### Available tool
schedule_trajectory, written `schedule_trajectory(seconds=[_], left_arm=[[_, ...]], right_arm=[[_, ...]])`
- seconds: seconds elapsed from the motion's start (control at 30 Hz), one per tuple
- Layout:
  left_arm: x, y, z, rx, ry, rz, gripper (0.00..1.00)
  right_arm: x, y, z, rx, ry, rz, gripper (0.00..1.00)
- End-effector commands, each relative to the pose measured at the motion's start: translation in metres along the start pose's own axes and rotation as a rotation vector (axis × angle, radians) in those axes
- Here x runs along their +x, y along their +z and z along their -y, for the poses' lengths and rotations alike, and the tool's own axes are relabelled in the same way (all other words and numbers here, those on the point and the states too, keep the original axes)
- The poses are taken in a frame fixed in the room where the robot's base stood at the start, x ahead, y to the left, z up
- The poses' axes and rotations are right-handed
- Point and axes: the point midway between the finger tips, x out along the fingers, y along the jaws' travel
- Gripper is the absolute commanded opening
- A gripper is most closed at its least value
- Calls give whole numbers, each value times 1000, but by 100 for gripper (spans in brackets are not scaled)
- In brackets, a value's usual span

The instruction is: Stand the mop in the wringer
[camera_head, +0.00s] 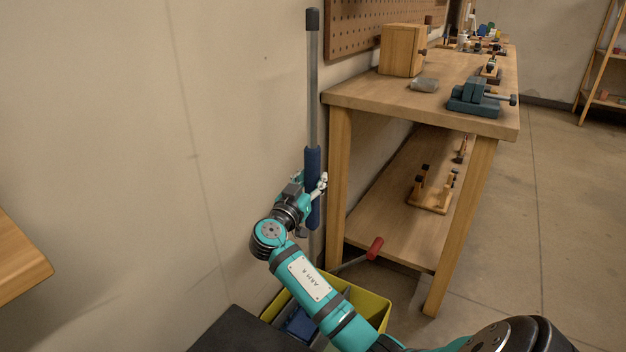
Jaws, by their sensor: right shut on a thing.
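The mop stands upright, with a grey pole (313,100), a dark cap on top and a blue grip sleeve (312,160). My right gripper (312,187) is shut on the blue sleeve. The pole runs down behind my right arm toward a yellow bucket (372,306). The bucket appears to hold the wringer, with a blue part (299,324) visible inside and a red-handled lever (375,248) sticking out behind it. My right arm covers much of the bucket. The mop's lower end is hidden, so I cannot tell whether it is inside. My left gripper is out of view.
A wooden workbench (440,100) stands right of the mop, its front leg close to the pole. It bears a wooden box (402,50) and a vise (474,97). A plain wall is behind and left. A wooden edge (20,262) shows at left. Open floor lies right.

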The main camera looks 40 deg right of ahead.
Motion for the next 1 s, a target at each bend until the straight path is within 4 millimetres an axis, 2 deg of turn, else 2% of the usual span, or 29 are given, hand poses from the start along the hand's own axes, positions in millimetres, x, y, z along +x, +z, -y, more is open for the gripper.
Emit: schedule_trajectory(seconds=[0.27,0.3,0.5,0.8,0.87,1.0], left_arm=[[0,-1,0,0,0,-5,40],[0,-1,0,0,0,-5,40],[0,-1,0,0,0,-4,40],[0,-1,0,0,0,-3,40],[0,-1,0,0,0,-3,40],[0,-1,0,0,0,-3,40]], right_arm=[[0,-2,0,2,0,-4,0],[0,-2,0,2,0,-3,34],[0,-1,0,1,0,-2,57],[-3,2,0,-1,-1,3,57],[-9,2,1,-1,-2,3,57],[-32,2,1,3,-3,4,57]])
